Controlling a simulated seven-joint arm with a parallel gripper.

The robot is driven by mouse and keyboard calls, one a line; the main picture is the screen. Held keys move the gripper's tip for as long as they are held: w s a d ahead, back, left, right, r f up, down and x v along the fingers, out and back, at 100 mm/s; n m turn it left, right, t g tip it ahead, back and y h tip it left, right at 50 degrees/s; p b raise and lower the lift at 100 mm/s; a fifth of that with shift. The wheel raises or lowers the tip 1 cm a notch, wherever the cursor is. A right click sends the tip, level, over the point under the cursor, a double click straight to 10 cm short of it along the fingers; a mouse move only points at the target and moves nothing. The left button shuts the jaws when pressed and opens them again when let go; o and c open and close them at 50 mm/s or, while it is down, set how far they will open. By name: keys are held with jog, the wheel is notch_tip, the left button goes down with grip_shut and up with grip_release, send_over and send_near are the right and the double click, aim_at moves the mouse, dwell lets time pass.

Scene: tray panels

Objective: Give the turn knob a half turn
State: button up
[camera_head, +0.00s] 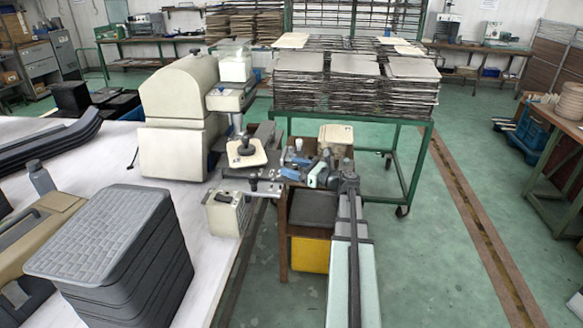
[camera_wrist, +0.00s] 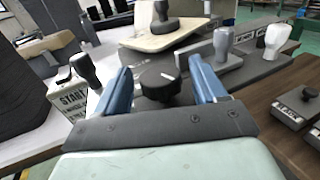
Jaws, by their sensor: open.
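The turn knob (camera_wrist: 158,84) is round and black with a white pointer mark on top. In the wrist view it stands between the two blue fingers of my gripper (camera_wrist: 161,66). The fingers are open, one on each side, with a visible gap to the knob on both sides. In the head view my gripper (camera_head: 292,165) is over the panels at the table's right edge. I cannot make out the knob clearly there.
A beige plate with a black-knobbed stick (camera_wrist: 165,22) lies beyond the knob. A grey-headed lever (camera_wrist: 222,45) and a white-headed lever (camera_wrist: 275,38) stand to the right. A box marked START (camera_wrist: 72,97) with a lever is at left. A small black block (camera_wrist: 298,104) sits at far right.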

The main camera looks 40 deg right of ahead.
jog(key=shift+w+a, duration=0.25)
jog(key=shift+w, duration=0.25)
jog(key=shift+c, duration=0.3)
jog(key=c, duration=0.9)
jog(key=shift+h, duration=0.3)
